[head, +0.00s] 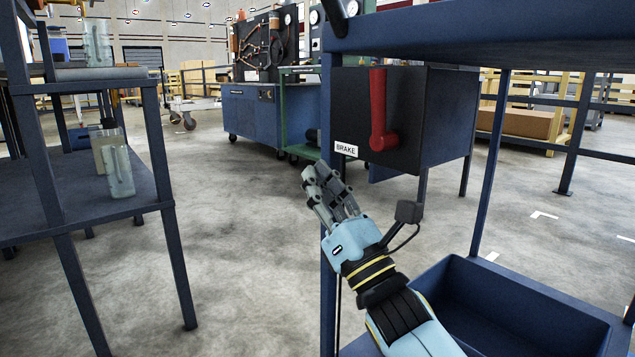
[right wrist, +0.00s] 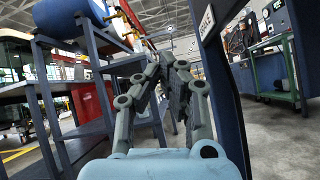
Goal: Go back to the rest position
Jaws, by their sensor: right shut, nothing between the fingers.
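My right gripper (head: 328,188) is in the middle of the head view, below and left of the brake box (head: 460,115). Its fingers are shut with nothing between them. It also shows in the right wrist view (right wrist: 168,58), pointing along the gap beside a dark blue post. A red brake lever (head: 378,110) hangs downward on the front of the box, next to a white BRAKE label (head: 346,149). The gripper is apart from the lever. My left gripper is not in view.
A blue trolley frame stands at right, with an open blue bin (head: 520,310) low down. Its post is close to my right gripper. A shelf rack (head: 75,200) with clear containers stands at left. Bare floor (head: 235,230) lies between them. A blue cabinet (head: 255,112) stands behind.

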